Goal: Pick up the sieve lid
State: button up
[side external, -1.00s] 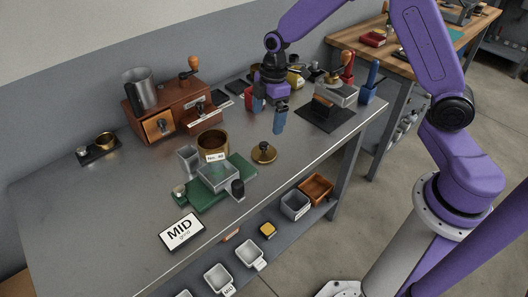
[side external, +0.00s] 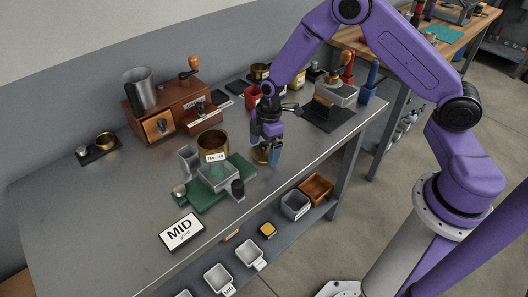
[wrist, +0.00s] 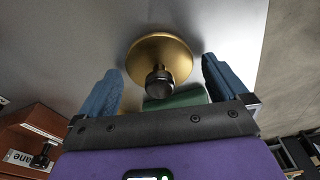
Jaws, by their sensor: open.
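The sieve lid is a round brass disc (wrist: 158,54) with a dark knob (wrist: 160,83) standing up from it. It lies on the metal bench, and in the side external view the brass lid (side external: 262,155) is partly hidden behind my gripper (side external: 266,157). In the wrist view my gripper (wrist: 161,92) is open, with a blue finger on each side of the knob and a gap on both sides. Nothing is held. The brass sieve (side external: 212,143) labelled No. 40 stands to the left of the lid.
A green board (side external: 203,196) with a clear-topped box and a dark knob lies left of the lid. A MID card (side external: 182,231) lies at the front. A wooden grinder box (side external: 165,125) stands at the back. A dark mat (side external: 326,115) lies to the right.

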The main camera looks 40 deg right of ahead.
jog(key=shift+f, duration=0.15)
jog(key=c, duration=0.9)
jog(key=shift+c, duration=0.2)
